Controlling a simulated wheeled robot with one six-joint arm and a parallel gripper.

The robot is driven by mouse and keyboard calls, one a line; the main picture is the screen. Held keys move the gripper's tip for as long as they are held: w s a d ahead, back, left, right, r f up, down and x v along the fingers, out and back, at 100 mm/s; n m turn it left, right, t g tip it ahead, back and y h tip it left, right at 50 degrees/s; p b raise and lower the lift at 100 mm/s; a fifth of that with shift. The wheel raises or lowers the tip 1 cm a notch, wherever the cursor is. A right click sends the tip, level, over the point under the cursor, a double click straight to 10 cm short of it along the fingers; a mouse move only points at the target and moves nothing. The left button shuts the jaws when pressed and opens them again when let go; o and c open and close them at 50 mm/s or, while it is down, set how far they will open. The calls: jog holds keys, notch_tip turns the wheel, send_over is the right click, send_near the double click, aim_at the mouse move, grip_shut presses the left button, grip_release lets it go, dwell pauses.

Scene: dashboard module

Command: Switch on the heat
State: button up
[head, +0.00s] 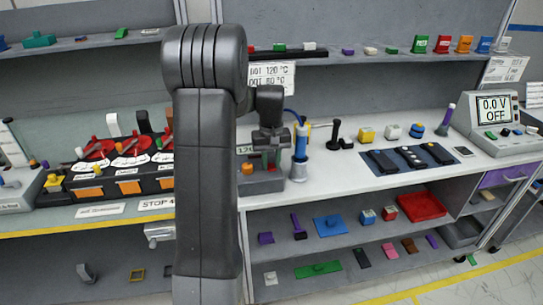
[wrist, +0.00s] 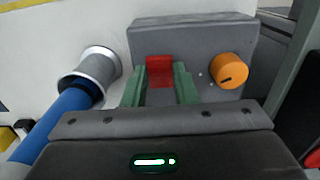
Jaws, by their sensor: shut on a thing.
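The grey heat unit (wrist: 205,38) has a red switch (wrist: 160,71) and an orange knob (wrist: 230,71) with a dark pointer mark on its front. My gripper (wrist: 160,82) has its green fingers on either side of the red switch and is shut on it. In the head view my gripper (head: 268,158) is low in front of the unit (head: 262,186), which my arm and gripper partly hide. The orange knob (head: 247,168) shows there too. I cannot tell whether the switch is on.
A blue-handled iron (wrist: 68,118) stands in a metal holder (wrist: 99,65) just left of the unit in the wrist view. In the head view the holder (head: 299,169) is right of my gripper. A voltage meter (head: 497,114) reads 0.0 V OFF at far right.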

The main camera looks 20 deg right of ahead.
aim_at(271, 167)
jog(key=o, duration=1)
notch_tip(271, 167, up, 14)
jog(key=shift+w+f, duration=0.1)
jog(key=shift+f, duration=0.1)
dwell(0.4)
notch_tip(271, 167, down, 14)
jog(key=shift+b, duration=0.55)
